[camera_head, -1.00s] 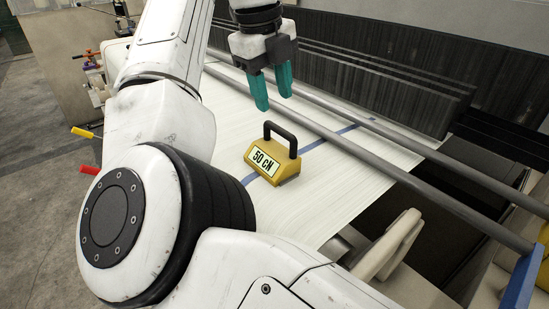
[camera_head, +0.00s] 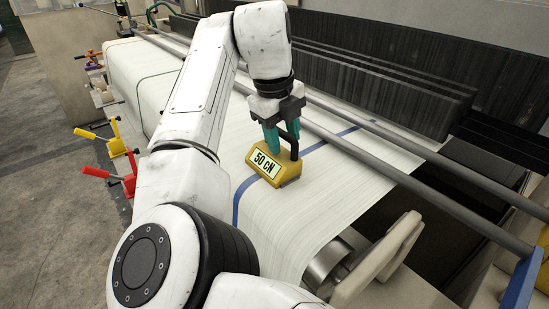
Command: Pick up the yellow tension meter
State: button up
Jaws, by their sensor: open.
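The yellow tension meter (camera_head: 275,166) sits on the white sheet of warp threads (camera_head: 290,207), across a blue line. Its label reads "50 CN" and it has a dark arched handle (camera_head: 293,136) on top. My gripper (camera_head: 282,142) points down at the handle with its teal fingers open. The fingers are at handle height, and the handle appears partly hidden behind or between them. I cannot tell whether a finger touches it.
Two long grey bars (camera_head: 400,172) run diagonally behind the meter, close to my gripper. Dark loom panels (camera_head: 400,85) stand beyond them. Yellow (camera_head: 113,138) and red (camera_head: 128,173) levers stick out at the left. A beige lever part (camera_head: 385,255) is at the front right.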

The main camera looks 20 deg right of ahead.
jog(key=shift+c, duration=0.2)
grip_shut()
jog(key=shift+r, duration=0.1)
dwell(1.0)
